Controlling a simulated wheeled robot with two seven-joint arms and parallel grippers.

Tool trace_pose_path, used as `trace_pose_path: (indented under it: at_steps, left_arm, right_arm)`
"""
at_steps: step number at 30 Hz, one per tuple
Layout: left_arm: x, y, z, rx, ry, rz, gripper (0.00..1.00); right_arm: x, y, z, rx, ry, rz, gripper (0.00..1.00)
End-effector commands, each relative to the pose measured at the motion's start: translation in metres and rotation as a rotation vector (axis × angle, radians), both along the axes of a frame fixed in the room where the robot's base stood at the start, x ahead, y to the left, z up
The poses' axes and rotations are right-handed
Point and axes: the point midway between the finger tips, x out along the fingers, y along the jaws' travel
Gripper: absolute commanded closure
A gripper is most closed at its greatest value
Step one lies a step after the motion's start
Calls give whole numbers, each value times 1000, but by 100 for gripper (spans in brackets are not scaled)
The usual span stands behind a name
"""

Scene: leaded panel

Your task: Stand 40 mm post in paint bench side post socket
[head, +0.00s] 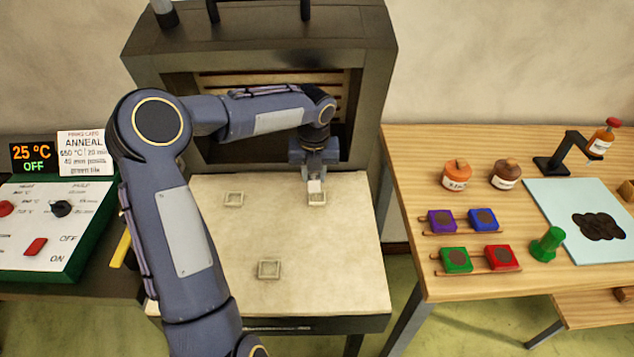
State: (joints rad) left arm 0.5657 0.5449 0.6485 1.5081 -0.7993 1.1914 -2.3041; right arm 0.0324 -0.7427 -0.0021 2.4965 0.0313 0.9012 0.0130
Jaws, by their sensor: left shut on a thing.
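My left gripper (315,181) points down over the back right of the pale kiln shelf (335,260). It is shut on a small whitish post (315,187), mostly hidden by the fingers. The post is right at the square socket on the paint bench side (317,202). I cannot tell whether its foot is inside the socket or just above it. Two other square sockets, one at the back left (233,199) and one at the front (269,269), look empty. My right gripper is not in view.
The open kiln (262,50) stands behind the shelf. The paint bench (400,160) on the right holds paint jars, coloured blocks, a green stamp-like piece (547,244) and a pale blue sheet (550,200). A control panel (60,225) and anneal card (82,153) are left.

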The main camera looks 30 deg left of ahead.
Motion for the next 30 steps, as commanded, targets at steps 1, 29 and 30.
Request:
trace_pose_path:
  at_steps: [1,29,30]
  left_arm:
    - [2,-1,-2,0,0,-1,97]
    - [7,-4,-43,1,0,0,52]
    - [7,-4,-43,1,0,0,52]
  right_arm:
    - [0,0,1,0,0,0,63]
    - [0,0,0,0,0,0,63]
    - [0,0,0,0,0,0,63]
